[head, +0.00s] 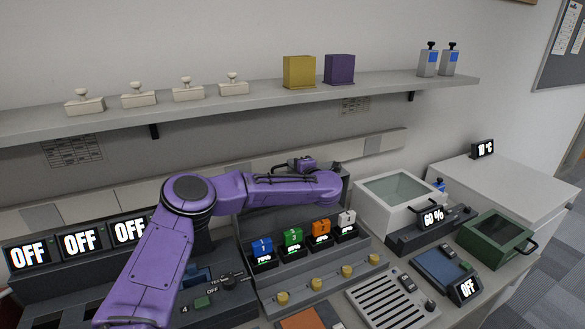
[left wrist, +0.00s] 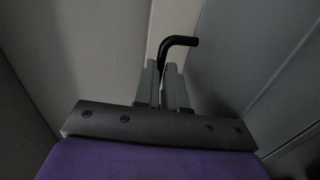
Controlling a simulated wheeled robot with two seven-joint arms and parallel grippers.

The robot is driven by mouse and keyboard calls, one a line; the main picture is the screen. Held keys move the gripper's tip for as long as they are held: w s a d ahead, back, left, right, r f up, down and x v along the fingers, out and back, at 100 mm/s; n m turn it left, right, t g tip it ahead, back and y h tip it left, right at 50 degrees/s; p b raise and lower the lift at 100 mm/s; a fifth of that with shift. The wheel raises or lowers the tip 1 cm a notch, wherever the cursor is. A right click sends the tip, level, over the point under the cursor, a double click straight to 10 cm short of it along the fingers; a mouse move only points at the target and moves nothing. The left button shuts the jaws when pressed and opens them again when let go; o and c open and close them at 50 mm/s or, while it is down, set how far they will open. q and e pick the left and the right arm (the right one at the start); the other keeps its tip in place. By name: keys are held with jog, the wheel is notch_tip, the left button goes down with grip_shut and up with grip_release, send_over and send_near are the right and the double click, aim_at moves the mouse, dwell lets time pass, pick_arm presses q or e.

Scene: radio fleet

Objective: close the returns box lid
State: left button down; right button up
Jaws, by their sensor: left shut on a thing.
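My left gripper (head: 303,164) is at the wall behind the radio chargers, at the end of my purple arm; its fingers are too small to make out there. In the left wrist view its two grey fingers (left wrist: 168,75) are shut on a black bent handle (left wrist: 180,42) in front of pale grey panels. What the handle belongs to is hidden. No box is labelled as the returns box. My right gripper is not in view.
Several coloured radios (head: 292,238) stand in a charger bank in front of my arm. A 60% display (head: 433,217), a grey slotted tray (head: 388,298) and a blue pad with an OFF display (head: 468,288) are to the right. A shelf (head: 260,100) runs above.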

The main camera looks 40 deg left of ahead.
pick_arm(q)
jog(key=s+d+t+y+b, duration=0.2)
jog(key=s+d+y+b, duration=0.2)
jog(key=d, duration=0.6)
jog(key=shift+s+f+b, duration=0.25)
jog(key=shift+s+b, duration=0.4)
jog(key=shift+b, duration=0.45)
jog(key=c, duration=1.3)
grip_release()
jog(key=shift+o, duration=0.5)
